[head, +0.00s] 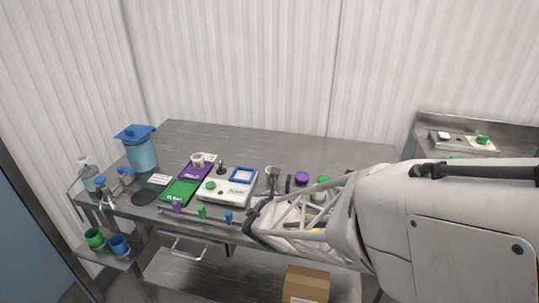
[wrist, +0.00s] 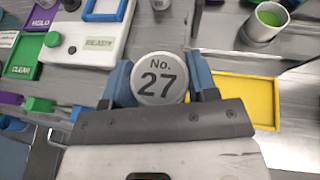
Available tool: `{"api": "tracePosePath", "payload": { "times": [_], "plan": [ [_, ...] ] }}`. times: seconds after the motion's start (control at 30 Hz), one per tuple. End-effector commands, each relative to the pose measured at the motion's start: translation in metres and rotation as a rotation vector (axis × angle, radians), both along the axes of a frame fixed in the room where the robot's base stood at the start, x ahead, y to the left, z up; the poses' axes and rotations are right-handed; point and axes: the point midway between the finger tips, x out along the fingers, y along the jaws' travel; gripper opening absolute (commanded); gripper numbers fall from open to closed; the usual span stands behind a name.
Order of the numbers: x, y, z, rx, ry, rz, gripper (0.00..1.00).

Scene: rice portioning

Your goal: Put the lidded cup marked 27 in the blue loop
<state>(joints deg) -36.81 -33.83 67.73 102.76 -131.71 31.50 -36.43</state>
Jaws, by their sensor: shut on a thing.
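The lidded cup marked 27 (wrist: 159,80) shows its round pale lid, reading "No. 27", in the wrist view. My gripper (wrist: 161,82) is shut on it, with one blue finger on each side. The cup's body is hidden under the lid. A blue square frame (head: 241,175) lies on the white station; it also shows at the top of the wrist view (wrist: 105,10). A small blue piece (head: 228,217) is at the table's front edge. I cannot tell which blue item is the loop. In the head view my arm hides the cup.
The white station (head: 222,196) has a green button and a READY label. Green (head: 180,191) and purple (head: 191,172) trays lie left of it. A yellow tray (wrist: 250,100) and a green-filled cup (wrist: 266,22) are right of my gripper. The back of the table is clear.

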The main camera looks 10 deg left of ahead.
Motion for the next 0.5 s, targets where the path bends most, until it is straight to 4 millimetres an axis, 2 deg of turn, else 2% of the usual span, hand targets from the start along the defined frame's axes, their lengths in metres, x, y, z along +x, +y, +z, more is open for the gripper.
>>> {"api": "tracePosePath", "payload": {
  "times": [0.5],
  "plan": [
    [0.027,0.045,0.012,0.003,0.002,0.001,0.29]
  ]
}}
